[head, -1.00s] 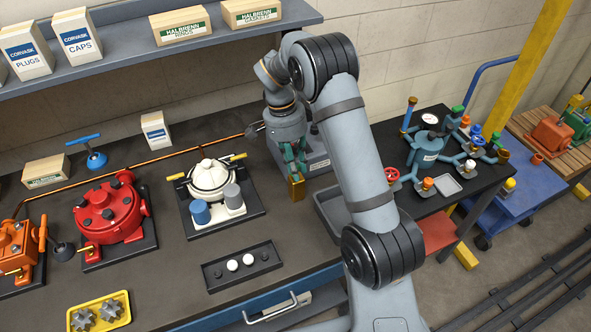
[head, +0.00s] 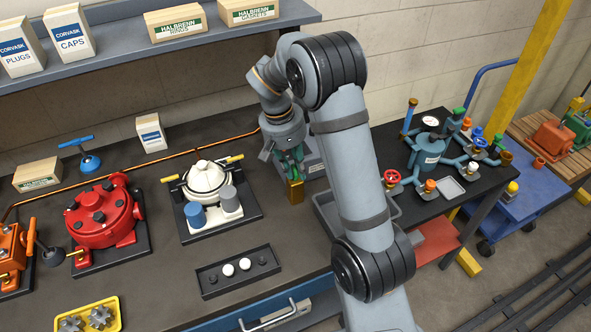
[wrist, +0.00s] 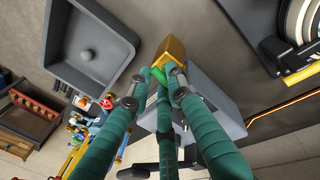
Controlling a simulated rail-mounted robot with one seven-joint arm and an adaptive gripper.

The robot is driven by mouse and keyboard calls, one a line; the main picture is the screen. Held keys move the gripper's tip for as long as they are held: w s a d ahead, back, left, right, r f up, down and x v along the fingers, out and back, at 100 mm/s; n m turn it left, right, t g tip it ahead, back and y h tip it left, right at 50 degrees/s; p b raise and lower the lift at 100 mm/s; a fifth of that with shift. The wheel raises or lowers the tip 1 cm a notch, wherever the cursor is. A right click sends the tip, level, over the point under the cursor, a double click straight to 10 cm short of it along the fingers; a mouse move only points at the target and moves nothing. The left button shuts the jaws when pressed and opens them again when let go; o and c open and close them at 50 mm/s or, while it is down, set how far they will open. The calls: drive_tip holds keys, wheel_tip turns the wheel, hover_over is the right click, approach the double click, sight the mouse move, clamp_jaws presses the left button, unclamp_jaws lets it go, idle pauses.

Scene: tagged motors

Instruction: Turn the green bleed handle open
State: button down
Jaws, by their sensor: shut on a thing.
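My gripper (head: 294,176) has three teal-wrapped fingers and points down over the bench. In the wrist view its fingertips (wrist: 163,78) are closed on a brass-coloured block (wrist: 172,55) with a small green part (wrist: 158,75). The block also shows below the fingers in the head view (head: 296,191). The fingers hide much of the green part. At the right, a teal manifold (head: 428,150) carries coloured handles and caps. A green one (head: 458,113) stands on its far side, well away from my gripper. Whether it is the bleed handle I cannot tell.
A white-topped pump (head: 207,178) stands left of my gripper. A grey box (head: 315,166) is close behind it. A grey tray (head: 327,208) lies to the right, partly behind my arm. A black tray (head: 213,284) lies at the front. Bare bench (head: 290,235) lies between.

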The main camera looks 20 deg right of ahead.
drive_tip(key=shift+w+n, duration=0.1)
drive_tip(key=shift+n, duration=0.5)
drive_tip(key=shift+r+n, duration=0.1)
drive_tip(key=shift+n, duration=0.2)
drive_tip(key=c, duration=1.6)
unclamp_jaws()
drive_tip(key=shift+c, duration=0.2)
drive_tip(key=shift+o, duration=0.3)
wheel_tip(320, 180, up, 12)
drive_tip(key=a, duration=0.2)
drive_tip(key=shift+s+a, duration=0.15)
drive_tip(key=shift+s, duration=0.15)
drive_tip(key=shift+f, duration=0.25)
